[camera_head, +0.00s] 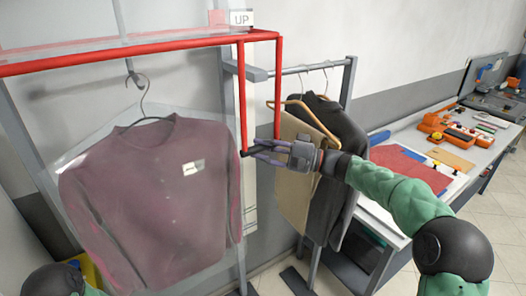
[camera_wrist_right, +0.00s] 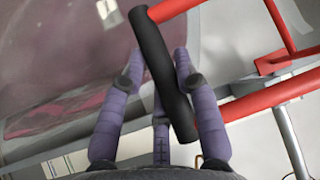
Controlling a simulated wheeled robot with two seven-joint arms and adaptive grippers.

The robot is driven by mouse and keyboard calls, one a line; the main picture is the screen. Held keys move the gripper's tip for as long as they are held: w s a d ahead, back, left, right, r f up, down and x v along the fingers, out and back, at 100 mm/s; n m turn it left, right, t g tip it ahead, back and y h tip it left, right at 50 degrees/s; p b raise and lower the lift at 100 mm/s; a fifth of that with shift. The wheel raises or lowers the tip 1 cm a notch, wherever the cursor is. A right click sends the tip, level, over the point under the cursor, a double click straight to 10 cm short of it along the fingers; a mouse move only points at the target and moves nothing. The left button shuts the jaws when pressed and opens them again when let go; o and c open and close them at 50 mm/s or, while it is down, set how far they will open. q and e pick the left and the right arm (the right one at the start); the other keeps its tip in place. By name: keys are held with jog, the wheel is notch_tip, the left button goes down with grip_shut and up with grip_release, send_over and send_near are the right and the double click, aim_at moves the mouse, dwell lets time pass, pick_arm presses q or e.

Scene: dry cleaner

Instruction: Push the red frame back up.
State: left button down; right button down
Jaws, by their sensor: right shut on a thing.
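The red frame (camera_head: 130,46) runs across the upper left of the head view, just below a white sign reading UP (camera_head: 241,18). Two red bars hang from its right end to a black handle, seen clearly in the right wrist view (camera_wrist_right: 150,50). My right gripper (camera_head: 262,151) is at the lower end of these bars, its purple fingers closed around the black handle. The fingers also show in the right wrist view (camera_wrist_right: 158,95) on both sides of it. My left gripper is not in view.
A maroon shirt (camera_head: 150,200) in clear plastic hangs below the frame, left of my right gripper. Dark garments (camera_head: 340,150) hang on a rack behind my right forearm. A cluttered workbench (camera_head: 395,140) stands at the right.

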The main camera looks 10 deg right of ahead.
jog(key=shift+d+r, duration=0.1)
jog(key=shift+r, duration=0.35)
jog(key=c, duration=1.3)
grip_release()
jog(key=o, duration=0.4)
jog(key=shift+w, duration=0.15)
jog(key=shift+f, duration=0.1)
jog(key=shift+f, duration=0.1)
jog(key=shift+s+d, duration=0.25)
jog(key=v, duration=1.1)
